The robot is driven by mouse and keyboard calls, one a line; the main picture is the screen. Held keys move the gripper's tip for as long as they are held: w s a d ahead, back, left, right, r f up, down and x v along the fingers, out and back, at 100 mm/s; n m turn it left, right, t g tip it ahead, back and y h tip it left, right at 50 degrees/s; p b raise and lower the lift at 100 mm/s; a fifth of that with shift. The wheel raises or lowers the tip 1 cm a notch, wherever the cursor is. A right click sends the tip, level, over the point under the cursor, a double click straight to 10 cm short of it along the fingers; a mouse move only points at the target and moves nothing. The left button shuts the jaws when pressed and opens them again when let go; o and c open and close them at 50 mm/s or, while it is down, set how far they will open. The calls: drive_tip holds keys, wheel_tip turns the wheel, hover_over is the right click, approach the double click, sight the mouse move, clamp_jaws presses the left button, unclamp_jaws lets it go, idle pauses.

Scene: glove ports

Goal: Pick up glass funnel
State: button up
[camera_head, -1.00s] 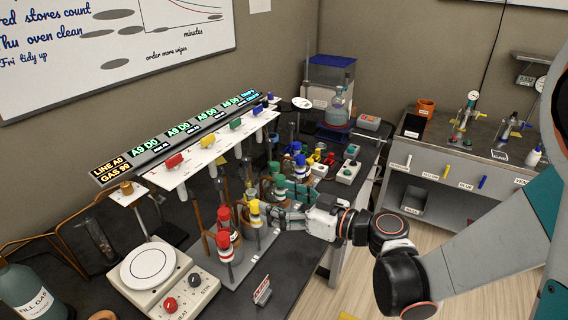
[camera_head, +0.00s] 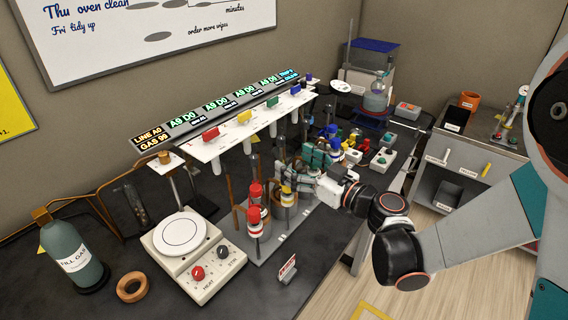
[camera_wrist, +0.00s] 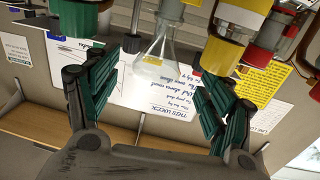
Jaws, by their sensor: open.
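My gripper (camera_wrist: 160,82) is open, with dark green fingers to either side of the cone in the picture. Nothing is between the finger pads that I can tell. In the head view my gripper (camera_head: 303,178) is at the right side of a rack, close behind a yellow-capped vessel. I cannot make out the funnel there.
A hotplate (camera_head: 180,236), a wooden ring (camera_head: 131,286) and a gas bottle (camera_head: 73,254) stand at left. The front of the dark bench is mostly clear.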

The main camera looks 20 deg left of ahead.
sight(283, 152)
drive_tip(key=x, duration=0.1)
drive_tip(key=b+x, duration=0.1)
drive_tip(key=x, duration=0.3)
drive_tip(key=shift+w+d+r, duration=0.1)
drive_tip(key=shift+r, duration=0.2)
drive_tip(key=shift+c, duration=0.6)
drive_tip(key=c, duration=1.1)
